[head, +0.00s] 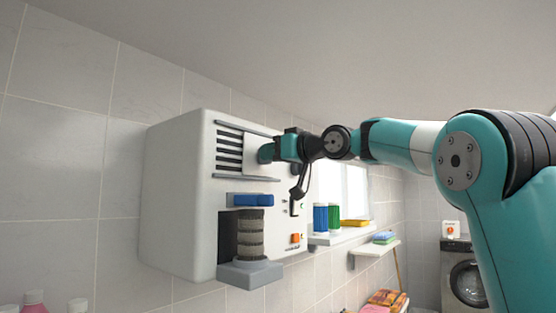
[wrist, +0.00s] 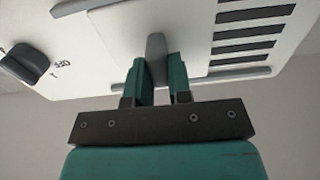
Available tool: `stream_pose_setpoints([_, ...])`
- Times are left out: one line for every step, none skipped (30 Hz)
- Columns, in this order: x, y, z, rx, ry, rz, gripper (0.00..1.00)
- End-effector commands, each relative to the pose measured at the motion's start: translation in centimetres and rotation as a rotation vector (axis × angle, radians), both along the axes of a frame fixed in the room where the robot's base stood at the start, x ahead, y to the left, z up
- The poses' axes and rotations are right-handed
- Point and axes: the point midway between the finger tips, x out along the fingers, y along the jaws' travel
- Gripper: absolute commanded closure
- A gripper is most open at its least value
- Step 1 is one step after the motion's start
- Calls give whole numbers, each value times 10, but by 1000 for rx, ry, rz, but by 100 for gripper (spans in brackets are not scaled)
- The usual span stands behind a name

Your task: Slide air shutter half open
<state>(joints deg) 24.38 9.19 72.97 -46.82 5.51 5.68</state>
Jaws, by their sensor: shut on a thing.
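The air shutter (head: 255,160) is a pale plate between two grey rails on the front of a white wall unit (head: 175,200). Dark vent slots (head: 229,150) show uncovered to its left in the head view. In the wrist view the shutter plate (wrist: 188,35) lies between the rails, with bare slots (wrist: 250,32) to its right. My gripper (head: 264,153) is at the shutter. In the wrist view its two teal fingers (wrist: 162,80) are shut on the shutter's grey knob (wrist: 155,48). In the head view my gripper hides the knob and part of the plate.
A dark dial (wrist: 25,62) sits left of the shutter in the wrist view. A shelf (head: 340,237) holds bottles.

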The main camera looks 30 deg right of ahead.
Motion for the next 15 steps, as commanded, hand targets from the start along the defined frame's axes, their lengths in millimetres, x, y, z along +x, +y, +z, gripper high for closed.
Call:
stream_pose_setpoints([-5, 12, -5, -1, -4, 8, 100])
stream_pose_setpoints([-7, 16, -4, -2, -4, 8, 100])
stream_pose_setpoints([-9, 21, -4, 0, -4, 8, 100])
stream_pose_setpoints([-10, 23, -3, 0, -4, 6, 100])
stream_pose_setpoints([-11, 25, -2, 1, -4, 5, 100])
stream_pose_setpoints([-12, 26, -1, 2, -4, 5, 100])
stream_pose_setpoints([-12, 26, -1, 1, -3, 4, 100])
stream_pose_setpoints([-12, 26, 0, 1, -3, 4, 100])
stream_pose_setpoints([-12, 26, 0, 1, -3, 3, 100])
stream_pose_setpoints([-12, 26, 0, 1, -3, 3, 100])
stream_pose_setpoints([-12, 26, 0, 1, -3, 3, 100])
stream_pose_setpoints([-12, 26, 0, 1, -3, 3, 100])
stream_pose_setpoints([-12, 25, 0, 1, -3, 3, 100])
stream_pose_setpoints([-12, 25, 1, 1, -3, 3, 100])
stream_pose_setpoints([-12, 25, 1, 1, -3, 2, 72])
